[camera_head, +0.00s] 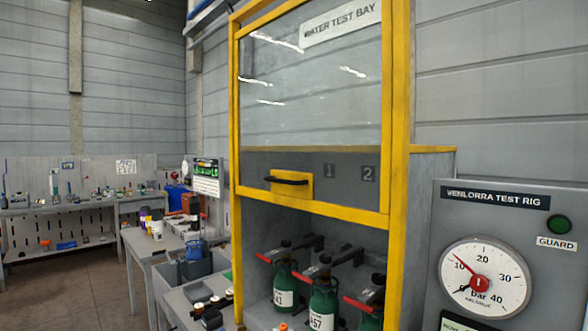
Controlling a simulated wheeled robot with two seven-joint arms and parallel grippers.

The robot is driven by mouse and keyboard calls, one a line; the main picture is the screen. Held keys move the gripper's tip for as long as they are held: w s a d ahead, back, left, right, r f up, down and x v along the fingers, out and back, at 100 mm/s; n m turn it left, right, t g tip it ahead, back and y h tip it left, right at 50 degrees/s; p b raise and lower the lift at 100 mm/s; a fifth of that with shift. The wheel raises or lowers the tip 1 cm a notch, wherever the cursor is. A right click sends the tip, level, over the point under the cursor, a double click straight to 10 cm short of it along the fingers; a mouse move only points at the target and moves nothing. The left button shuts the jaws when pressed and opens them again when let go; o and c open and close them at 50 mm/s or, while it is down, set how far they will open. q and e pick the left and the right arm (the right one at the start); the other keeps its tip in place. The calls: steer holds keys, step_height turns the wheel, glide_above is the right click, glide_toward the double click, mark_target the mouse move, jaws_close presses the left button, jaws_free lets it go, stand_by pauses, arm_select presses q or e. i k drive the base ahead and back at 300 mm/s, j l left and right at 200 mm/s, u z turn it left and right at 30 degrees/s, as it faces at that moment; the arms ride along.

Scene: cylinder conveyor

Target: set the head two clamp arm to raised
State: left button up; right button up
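The water test bay has a yellow frame (397,120) and a clear guard (310,95) with a black handle (287,181). The space below the guard's lower edge is open. Number plates 1 (329,171) and 2 (368,173) show behind the guard. Below them are several green cylinders, including one at the left (286,284) and one in the middle (322,306). Red-ended levers (307,273) and dark clamp bars (330,247) sit around their tops. I cannot tell which is the head two clamp arm, or its position. Neither gripper is in view.
A grey test rig panel (515,270) stands at right with a round gauge (485,278) and a green guard lamp (559,224). A side table (170,245) and a workbench (60,208) with small items stand at left. Bare floor (85,285) shows at lower left.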

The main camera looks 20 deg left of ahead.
mark_target(322, 270)
steer(key=i+j, duration=0.15)
steer(key=j, duration=0.2)
steer(key=i+j, duration=0.15)
steer(key=j, duration=0.2)
steer(key=i+j, duration=0.15)
steer(key=j, duration=0.2)
steer(key=z, duration=0.05)
